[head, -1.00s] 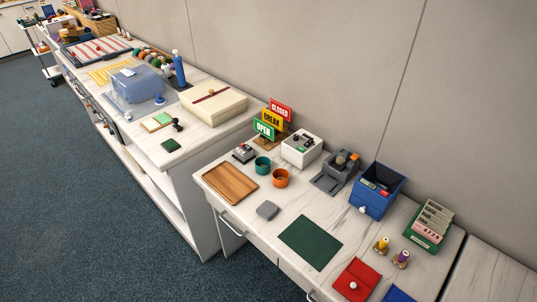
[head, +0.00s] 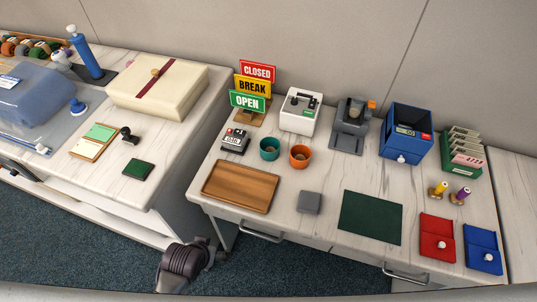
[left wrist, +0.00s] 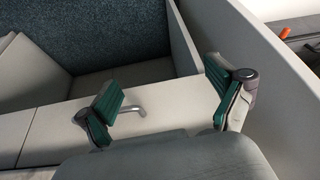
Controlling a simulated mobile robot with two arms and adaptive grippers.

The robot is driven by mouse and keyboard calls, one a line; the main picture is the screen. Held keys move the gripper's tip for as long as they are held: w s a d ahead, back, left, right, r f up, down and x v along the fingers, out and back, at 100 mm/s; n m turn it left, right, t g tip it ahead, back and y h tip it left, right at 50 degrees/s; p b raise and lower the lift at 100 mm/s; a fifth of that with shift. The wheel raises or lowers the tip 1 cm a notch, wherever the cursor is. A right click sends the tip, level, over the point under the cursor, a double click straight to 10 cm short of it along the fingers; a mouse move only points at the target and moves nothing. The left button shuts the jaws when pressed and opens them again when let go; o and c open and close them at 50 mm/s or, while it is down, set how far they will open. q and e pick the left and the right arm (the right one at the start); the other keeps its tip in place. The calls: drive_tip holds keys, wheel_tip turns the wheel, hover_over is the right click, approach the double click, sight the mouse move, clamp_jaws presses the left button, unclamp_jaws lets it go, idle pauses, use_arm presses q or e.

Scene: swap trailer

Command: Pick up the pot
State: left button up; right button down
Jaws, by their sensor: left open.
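Two small round pots stand on the right-hand table in the head view: a teal one (head: 269,149) and an orange one (head: 300,156) just right of it. Both are upright and look empty. My left arm shows at the bottom of the head view, in front of the tables and well short of the pots; its fingers cannot be made out there. In the left wrist view my left gripper (left wrist: 162,98) is open, with green-padded fingers wide apart and nothing between them. No pot shows in that view. My right gripper is not in view.
A wooden tray (head: 240,187) and grey block (head: 309,203) lie in front of the pots. A green mat (head: 370,218) lies right. The left wrist view shows a drawer handle (left wrist: 133,109).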

use_arm(q)
drive_tip(key=w+d+r+t, duration=0.1)
drive_tip(key=w+r, duration=0.1)
drive_tip(key=r, duration=0.2)
drive_tip(key=w+d+r+t+b, duration=0.1)
drive_tip(key=r, duration=0.3)
drive_tip(key=w+d+r+b, duration=0.1)
drive_tip(key=w+d+r, duration=0.1)
drive_tip(key=r, duration=0.2)
drive_tip(key=shift+w+r+t+h, duration=0.1)
drive_tip(key=shift+w+t+h, duration=0.2)
drive_tip(key=shift+t, duration=0.1)
drive_tip(key=w+d+r+t, duration=0.1)
drive_tip(key=w+d+r, duration=0.1)
drive_tip(key=w+d, duration=0.1)
drive_tip(key=w+d+r+t+h, duration=0.1)
drive_tip(key=w+d+r, duration=0.1)
drive_tip(key=w+d, duration=0.1)
drive_tip(key=w+d+r+m+t+h, duration=0.1)
drive_tip(key=w+d+r+t, duration=0.1)
drive_tip(key=w+r, duration=0.1)
drive_tip(key=shift+w+d, duration=0.4)
drive_tip(key=shift+w, duration=0.25)
approach(273, 142)
drive_tip(key=shift+w+f, duration=0.5)
drive_tip(key=shift+x, duration=2.85)
drive_tip(key=shift+r, duration=0.1)
drive_tip(key=shift+c, duration=0.2)
drive_tip(key=c, duration=1.2)
